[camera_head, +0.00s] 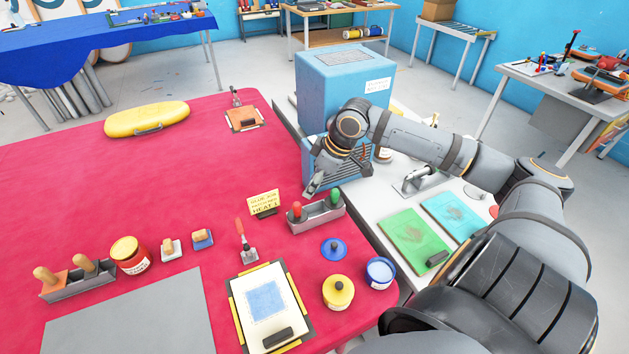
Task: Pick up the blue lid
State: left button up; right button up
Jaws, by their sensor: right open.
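The blue lid (333,249) is a small round disc with a dark knob on top. It lies flat on the red table (150,210), near the right edge. Just right of it stands an open tin with a blue rim and white inside (380,271). My right gripper (314,184) is open and empty, with its fingers pointing down-left. It is in the air behind the lid, in front of the blue box machine. My left gripper is not in view.
A grey tray with red and green handled tools (316,215) stands between my right gripper and the lid. A yellow-lidded tin (338,291) stands in front of the lid. A yellow sign (264,203) and a framed board (268,308) are to the left.

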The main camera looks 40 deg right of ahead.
aim_at(333, 249)
jog(key=k, duration=1.5)
